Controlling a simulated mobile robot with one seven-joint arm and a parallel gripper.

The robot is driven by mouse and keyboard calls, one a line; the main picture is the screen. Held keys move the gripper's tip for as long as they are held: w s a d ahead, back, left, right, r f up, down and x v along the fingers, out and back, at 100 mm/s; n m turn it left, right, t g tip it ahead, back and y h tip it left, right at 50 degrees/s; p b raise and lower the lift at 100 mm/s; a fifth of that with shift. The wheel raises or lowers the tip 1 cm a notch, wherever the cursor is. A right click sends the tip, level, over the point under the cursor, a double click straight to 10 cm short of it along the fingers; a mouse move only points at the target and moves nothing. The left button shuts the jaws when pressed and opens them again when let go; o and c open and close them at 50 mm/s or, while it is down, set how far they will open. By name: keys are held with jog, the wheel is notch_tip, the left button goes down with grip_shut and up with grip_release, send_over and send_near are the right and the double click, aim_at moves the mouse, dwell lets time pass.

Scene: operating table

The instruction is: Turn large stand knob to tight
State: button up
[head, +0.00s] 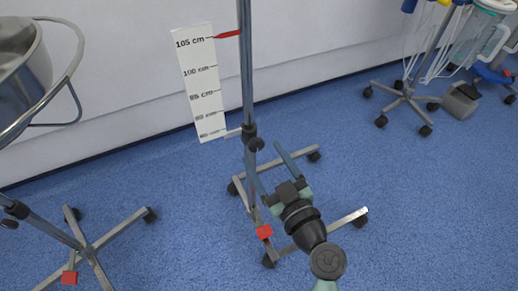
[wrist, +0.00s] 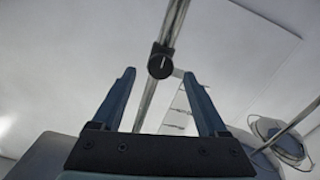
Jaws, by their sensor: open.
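The stand is a thin metal pole (head: 246,75) on a wheeled base. A dark clamp with a black knob (head: 256,144) sits on the pole. In the wrist view the knob (wrist: 160,65) shows as a round dark shape on the pole, beyond the fingertips and between them in the picture. My gripper (head: 265,152) is open and empty, its two blue fingers just below the knob in the head view. I see no contact with the knob.
A height scale (head: 202,85) with a red pointer (head: 228,34) is beside the pole. A steel basin stand (head: 80,245) is at left. Wheeled equipment (head: 405,92) stands at the back right along the wall. Blue floor (head: 440,220) is clear at right.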

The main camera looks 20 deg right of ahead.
aim_at(258, 147)
jog(key=shift+w, duration=1.6)
jog(key=shift+c, duration=0.2)
grip_shut()
